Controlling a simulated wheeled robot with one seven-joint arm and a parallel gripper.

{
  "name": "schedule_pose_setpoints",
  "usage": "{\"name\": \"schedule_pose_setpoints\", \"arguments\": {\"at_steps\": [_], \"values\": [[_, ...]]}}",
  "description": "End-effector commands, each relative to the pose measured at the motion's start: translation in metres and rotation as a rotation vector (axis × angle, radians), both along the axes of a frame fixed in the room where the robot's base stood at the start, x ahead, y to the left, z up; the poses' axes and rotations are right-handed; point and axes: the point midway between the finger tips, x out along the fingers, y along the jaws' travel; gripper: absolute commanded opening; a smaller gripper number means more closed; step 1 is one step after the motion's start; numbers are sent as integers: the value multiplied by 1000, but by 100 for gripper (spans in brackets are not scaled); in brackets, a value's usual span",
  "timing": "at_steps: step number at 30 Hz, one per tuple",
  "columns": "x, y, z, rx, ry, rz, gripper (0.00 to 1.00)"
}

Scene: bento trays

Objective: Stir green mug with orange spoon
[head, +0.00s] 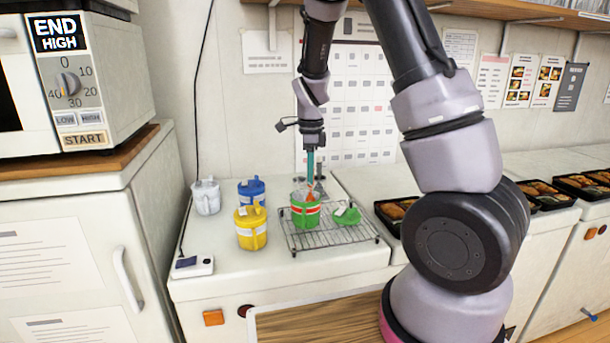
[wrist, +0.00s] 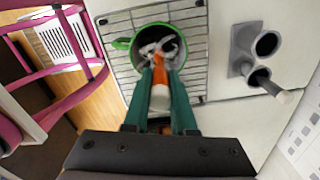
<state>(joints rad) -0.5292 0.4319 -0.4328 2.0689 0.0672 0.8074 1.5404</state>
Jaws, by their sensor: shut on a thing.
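The green mug (head: 306,218) with a red-orange band stands on a wire rack on the white counter. It also shows in the wrist view (wrist: 122,44) from above, with its handle to the left. My gripper (head: 311,178) is right above the mug, pointing down. In the wrist view its teal fingers (wrist: 161,75) are shut on the orange spoon (wrist: 159,78), which has a pale end toward the palm. The spoon's lower part reaches into the mug's mouth; its tip is hard to make out among pale reflections.
A yellow mug (head: 251,237), a blue mug (head: 252,184) and a white mug (head: 206,204) stand left of the wire rack (head: 332,240). A grey two-tube holder (wrist: 240,68) stands behind. Food trays (head: 382,220) lie to the right.

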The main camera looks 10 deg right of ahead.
Motion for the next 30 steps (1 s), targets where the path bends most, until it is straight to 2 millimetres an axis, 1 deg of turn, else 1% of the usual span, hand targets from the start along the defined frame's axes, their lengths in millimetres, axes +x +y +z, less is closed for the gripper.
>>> {"name": "schedule_pose_setpoints", "arguments": {"at_steps": [3,6,17,30], "values": [[0,10,0,-1,1,4,0],[0,13,0,0,1,3,0],[1,13,2,0,1,2,0],[1,14,36,1,-1,2,0]]}}
